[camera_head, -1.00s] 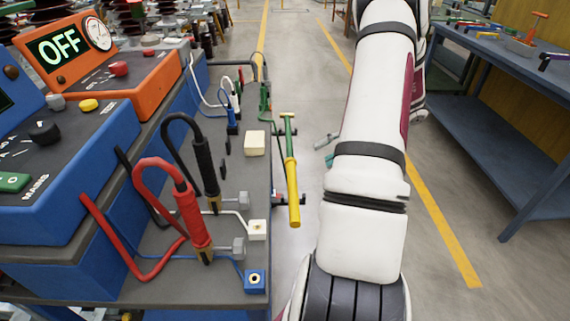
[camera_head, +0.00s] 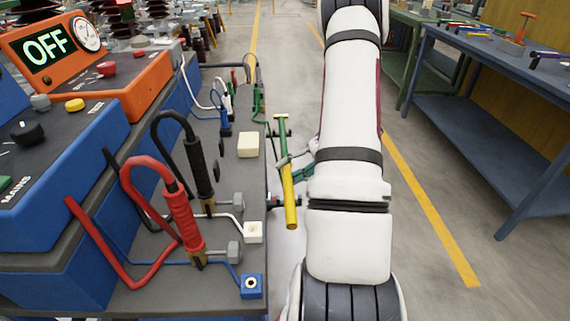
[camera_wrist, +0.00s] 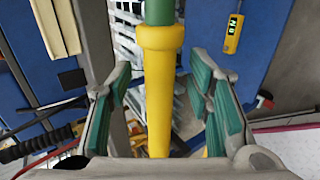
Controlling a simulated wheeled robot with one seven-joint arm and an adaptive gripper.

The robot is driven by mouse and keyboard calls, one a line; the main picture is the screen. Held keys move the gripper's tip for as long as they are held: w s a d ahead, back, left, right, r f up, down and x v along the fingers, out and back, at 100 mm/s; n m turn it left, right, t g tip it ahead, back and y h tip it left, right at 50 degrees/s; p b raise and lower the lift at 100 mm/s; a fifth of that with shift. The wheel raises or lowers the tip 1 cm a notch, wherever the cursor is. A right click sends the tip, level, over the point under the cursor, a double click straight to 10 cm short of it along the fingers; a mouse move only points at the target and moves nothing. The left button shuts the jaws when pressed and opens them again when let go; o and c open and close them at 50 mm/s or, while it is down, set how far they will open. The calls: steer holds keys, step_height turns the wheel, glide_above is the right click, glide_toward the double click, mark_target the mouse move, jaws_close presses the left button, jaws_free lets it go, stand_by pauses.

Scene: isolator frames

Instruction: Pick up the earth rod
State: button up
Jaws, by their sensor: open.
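The earth rod (camera_head: 288,200) has a yellow handle and a green upper shaft. It hangs upright at the right edge of the grey bench top, held by dark brackets. In the wrist view the rod (camera_wrist: 160,90) runs down the middle, between the two teal-padded fingers of my gripper (camera_wrist: 165,105). The fingers stand open on either side with a gap to the rod. In the head view my gripper (camera_head: 298,172) is right beside the rod, partly hidden by my arm.
The bench (camera_head: 225,172) on the left carries an orange unit reading OFF (camera_head: 120,82), a blue unit, and red (camera_head: 182,215) and black probes. A blue table (camera_head: 455,120) stands at the right. The floor between is clear.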

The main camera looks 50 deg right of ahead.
steer(key=shift+c, duration=0.5)
jaws_close()
steer(key=shift+r, duration=0.15)
steer(key=shift+r, duration=0.55)
step_height(320, 180, up, 2)
steer(key=shift+r+p, duration=0.2)
steer(key=shift+p, duration=0.3)
steer(key=s+a+r+p, duration=0.1)
steer(key=s+a, duration=0.8)
steer(key=s, duration=0.3)
steer(key=shift+s+a+p, duration=0.3)
steer(key=shift+s+p, duration=0.05)
steer(key=shift+s, duration=0.05)
